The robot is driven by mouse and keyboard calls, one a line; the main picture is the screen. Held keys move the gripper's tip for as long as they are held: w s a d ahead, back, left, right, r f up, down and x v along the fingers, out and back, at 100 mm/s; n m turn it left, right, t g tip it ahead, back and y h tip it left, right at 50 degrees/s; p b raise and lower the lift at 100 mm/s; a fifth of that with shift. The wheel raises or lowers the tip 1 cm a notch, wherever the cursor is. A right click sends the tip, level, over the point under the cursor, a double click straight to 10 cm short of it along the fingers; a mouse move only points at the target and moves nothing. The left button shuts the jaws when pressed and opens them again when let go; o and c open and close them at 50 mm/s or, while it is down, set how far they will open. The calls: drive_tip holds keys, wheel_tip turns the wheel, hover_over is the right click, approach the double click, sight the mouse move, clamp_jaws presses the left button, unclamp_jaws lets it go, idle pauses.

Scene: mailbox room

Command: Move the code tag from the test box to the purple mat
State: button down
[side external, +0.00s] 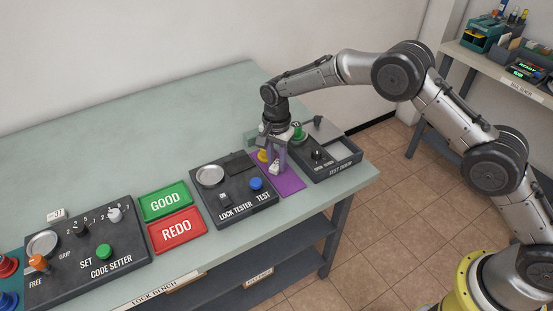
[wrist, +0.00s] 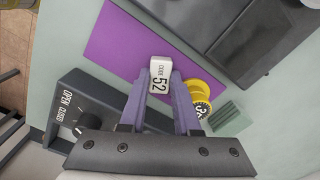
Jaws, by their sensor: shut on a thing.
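The code tag (wrist: 159,80) is a small white tag reading "CODE 52", between the tips of my gripper in the wrist view. My gripper (side external: 276,168) has purple fingers and is shut on the tag (side external: 274,169), over the purple mat (side external: 291,182). The mat also shows in the wrist view (wrist: 115,50). The tag is low over the mat; I cannot tell whether it touches it. The test box (side external: 339,165) is a dark box with a knob, just right of the mat; its "OPEN CLOSED" face shows in the wrist view (wrist: 85,112).
A yellow numbered piece (wrist: 203,100) stands close beside my fingers, with a green block (wrist: 228,115) behind it. The lock tester (side external: 232,195) is left of the mat. Green GOOD (side external: 165,202) and red REDO (side external: 177,231) trays and the code setter (side external: 90,250) lie farther left.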

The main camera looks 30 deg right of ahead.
drive_tip(key=shift+c, duration=1.6)
unclamp_jaws()
drive_tip(key=shift+r, duration=0.1)
drive_tip(key=shift+r, duration=2.95)
